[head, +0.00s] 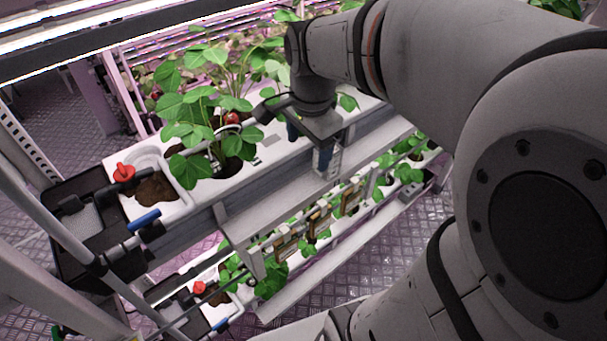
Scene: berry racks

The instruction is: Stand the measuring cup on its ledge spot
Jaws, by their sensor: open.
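My gripper (308,148) is open above the front edge of the upper white planter, with its blue-tipped fingers pointing down. What appears to be the measuring cup (335,160), a small clear or pale vessel with marks on its side, is right by the right finger. It looks upright on the pale ledge (245,218) along the planter's front. The finger partly hides it, and I cannot tell whether they touch. The ledge spot itself cannot be made out.
Strawberry plants (200,125) with red berries grow from the planter (265,150) left of my gripper. A red knob (124,172) and a blue-handled valve (144,219) are at its left end. A lower planter row with small boards (320,216) hangs below. The metal floor (350,262) is clear.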

